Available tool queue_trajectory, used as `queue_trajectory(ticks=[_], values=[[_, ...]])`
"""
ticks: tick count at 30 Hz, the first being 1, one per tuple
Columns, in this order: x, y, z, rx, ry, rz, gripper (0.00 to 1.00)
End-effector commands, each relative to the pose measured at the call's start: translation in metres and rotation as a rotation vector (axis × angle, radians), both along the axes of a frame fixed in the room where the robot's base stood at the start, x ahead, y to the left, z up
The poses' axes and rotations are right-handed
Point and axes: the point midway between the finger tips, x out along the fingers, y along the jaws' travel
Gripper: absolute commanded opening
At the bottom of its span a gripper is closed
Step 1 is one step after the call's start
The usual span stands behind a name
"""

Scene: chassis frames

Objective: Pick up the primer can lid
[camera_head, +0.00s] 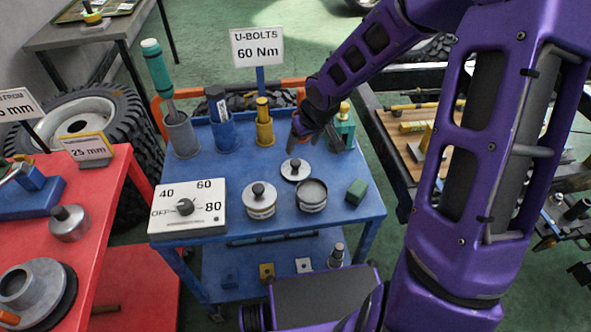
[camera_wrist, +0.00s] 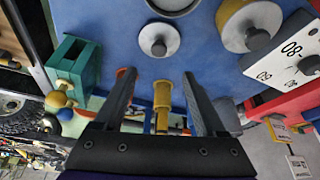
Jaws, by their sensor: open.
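A round grey lid with a black knob (camera_head: 295,170) lies flat on the blue table (camera_head: 350,215), just behind an open grey can (camera_head: 311,197). I take it to be the primer can lid; no label on it is readable. In the wrist view the lid (camera_wrist: 158,40) lies beyond my fingertips, with the open can's rim (camera_wrist: 173,5) past it. My gripper (camera_head: 314,144) is above the table's back part, behind the lid and not touching it. In the wrist view my gripper (camera_wrist: 156,73) has its fingers apart and nothing held between them.
A lidded can (camera_head: 260,201) stands left of the open can, beside a white dial box (camera_head: 187,222). Blue (camera_head: 222,132), yellow (camera_head: 264,128) and green (camera_head: 341,130) holders stand along the back, with a teal-handled tool (camera_head: 157,68) in a grey cup.

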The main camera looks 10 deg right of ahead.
Motion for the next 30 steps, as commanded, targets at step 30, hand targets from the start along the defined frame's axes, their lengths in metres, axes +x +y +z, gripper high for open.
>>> queue_trajectory(ticks=[30], values=[[0.039, 0.010, -0.103, 0.000, 0.000, 0.000, 0.73]])
